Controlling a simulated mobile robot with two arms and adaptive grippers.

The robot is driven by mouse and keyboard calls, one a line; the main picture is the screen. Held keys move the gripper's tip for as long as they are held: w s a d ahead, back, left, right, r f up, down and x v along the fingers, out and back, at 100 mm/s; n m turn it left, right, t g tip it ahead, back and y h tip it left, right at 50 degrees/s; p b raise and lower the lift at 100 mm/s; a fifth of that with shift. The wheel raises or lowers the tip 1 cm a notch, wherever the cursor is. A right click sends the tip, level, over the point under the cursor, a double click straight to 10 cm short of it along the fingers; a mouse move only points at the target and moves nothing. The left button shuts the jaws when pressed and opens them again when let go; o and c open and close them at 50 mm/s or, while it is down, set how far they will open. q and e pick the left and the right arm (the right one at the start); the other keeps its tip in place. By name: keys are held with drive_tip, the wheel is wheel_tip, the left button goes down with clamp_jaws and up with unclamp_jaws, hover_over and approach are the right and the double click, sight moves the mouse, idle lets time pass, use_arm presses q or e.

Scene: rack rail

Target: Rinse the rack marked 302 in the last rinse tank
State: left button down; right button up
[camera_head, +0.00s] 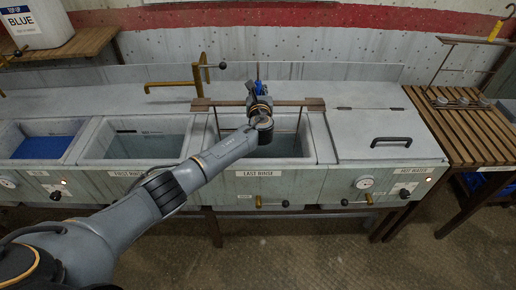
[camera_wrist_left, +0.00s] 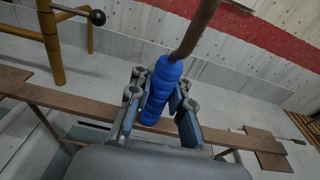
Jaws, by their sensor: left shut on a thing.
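My left gripper (camera_head: 258,92) is shut on the blue grip (camera_wrist_left: 161,88) of a rack, which stands between the two fingers in the left wrist view. The rack's brown crossbar (camera_head: 230,102) spans above the tank labelled LAST RINSE (camera_head: 309,145), with a flat brown plate (camera_wrist_left: 265,145) at its right end. Thin rods run down from the bar towards the tank; my arm hides the middle, and I cannot tell how deep the rack sits. No number is readable on it. My right gripper is not in view.
The FIRST RINSE tank (camera_head: 140,143) and a blue-filled tank (camera_head: 42,147) lie left. A brass tap (camera_head: 180,84) stands behind. A closed lid (camera_head: 375,140) is right. A yellow-handled rack (camera_head: 497,28) stands on the slatted table (camera_head: 465,140). A white container (camera_head: 35,25) is at upper left.

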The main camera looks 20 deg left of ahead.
use_arm(q)
drive_tip(key=shift+w, duration=0.2)
drive_tip(key=shift+b+x, duration=1.1)
drive_tip(key=shift+b, duration=0.1)
drive_tip(key=shift+w+a+r, duration=0.15)
drive_tip(key=shift+w, duration=0.25)
drive_tip(key=shift+r, duration=0.1)
idle(1.6)
wheel_tip(320, 180, up, 17)
drive_tip(key=s+p, duration=0.1)
drive_tip(key=p, duration=1.7)
drive_tip(key=shift+s+d, duration=0.3)
drive_tip(key=shift+s, duration=0.1)
drive_tip(key=shift+w, duration=0.1)
